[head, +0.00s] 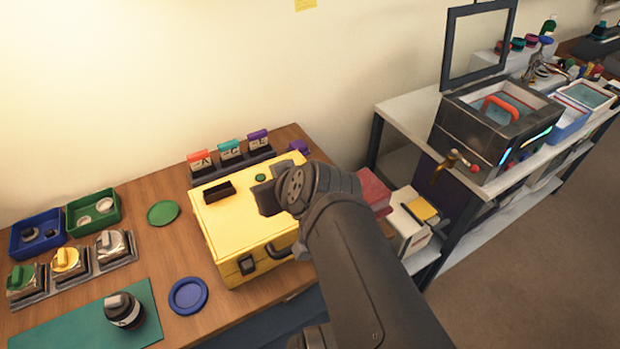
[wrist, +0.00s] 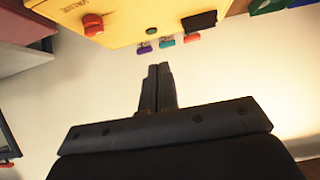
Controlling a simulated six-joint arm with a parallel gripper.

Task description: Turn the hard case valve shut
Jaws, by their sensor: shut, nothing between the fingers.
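The yellow hard case (head: 225,228) lies closed on the wooden table in the head view. Its top also shows along the upper edge of the wrist view (wrist: 130,9). A red knob (wrist: 93,24) sits on it beside partly cut-off lettering, which looks like a valve label; the arm appears to hide this knob in the head view. A small green disc (head: 260,177) and a dark block (head: 219,191) are on the lid. My gripper (head: 264,198) appears over the case's right half. Its fingers (wrist: 159,68) are together and empty, apart from the red knob in the wrist view.
Coloured tagged holders (head: 230,150) stand behind the case. Green and blue trays (head: 91,198), several capped parts and a blue ring (head: 188,296) lie to its left. A black lens-like part (head: 123,310) stands on a green mat (head: 60,325). Shelving (head: 408,125) stands at the right.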

